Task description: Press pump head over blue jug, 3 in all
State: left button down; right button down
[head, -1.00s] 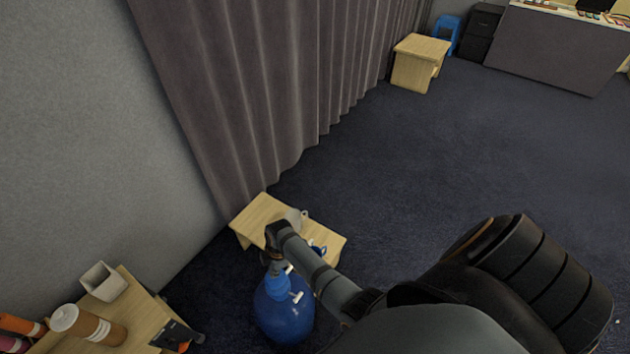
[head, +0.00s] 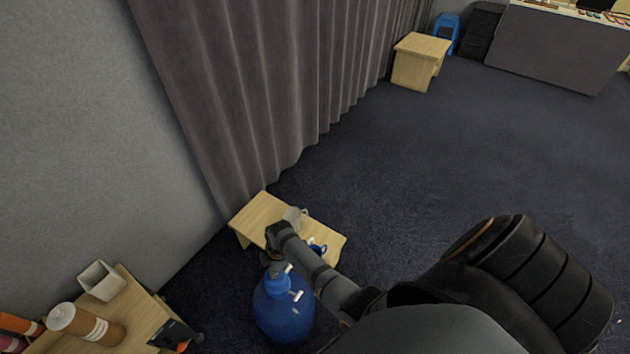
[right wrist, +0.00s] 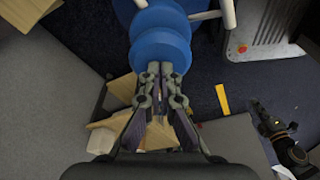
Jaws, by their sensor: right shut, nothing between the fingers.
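The large blue jug (head: 283,318) stands upright on the floor beside a low wooden stool. Its blue pump head (head: 277,287), with white spouts or handles, tops it. My right gripper (head: 274,268) points down over the pump head in the head view, partly hiding it. In the right wrist view the closed fingertips (right wrist: 160,72) lie at the edge of the round blue pump parts (right wrist: 160,45), with nothing between them. Whether they touch the pump top cannot be told.
The wooden stool (head: 258,215) holds a pale mug (head: 294,214) and a blue item, close behind the jug. A wooden table (head: 135,318) at lower left bears a white cup, a cylinder and dark tools. Open carpet lies to the right.

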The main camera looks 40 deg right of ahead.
jog(key=shift+f+b, duration=0.8)
jog(key=shift+f, duration=0.5)
jog(key=shift+r, duration=0.1)
notch_tip(320, 180, up, 4)
jog(key=p, duration=0.5)
jog(key=shift+r, duration=0.15)
